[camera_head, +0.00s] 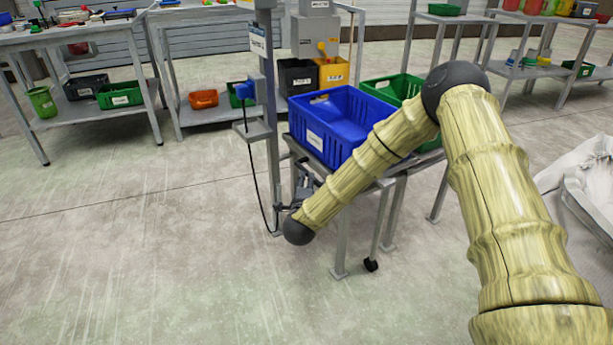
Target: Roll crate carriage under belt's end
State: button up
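A blue crate (320,146) with a white label sits on a grey metal frame (342,238) in the middle of the view. A black caster (371,265) shows at the foot of one leg, so this looks like the crate carriage. My arm crosses in front of the crate and hides part of it and the frame. The arm's dark end joint is low, at the frame's left side. Small grey parts just above it look like my gripper (304,184), close to the frame's left side. Its fingers are too small to read, and contact is unclear. I cannot make out a belt's end.
A grey post (270,120) with a blue device and hanging cable stands left of the crate. A green crate (396,88) is behind it. Black and yellow bins (333,76) stand further back. Workbenches line the back. A white sack (585,185) lies right. Floor left and front is clear.

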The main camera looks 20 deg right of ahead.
aim_at(306, 170)
jog(key=b+x, duration=0.2)
jog(key=x, duration=0.6)
jog(key=shift+w+d, duration=0.1)
jog(key=shift+w, duration=0.05)
grip_shut()
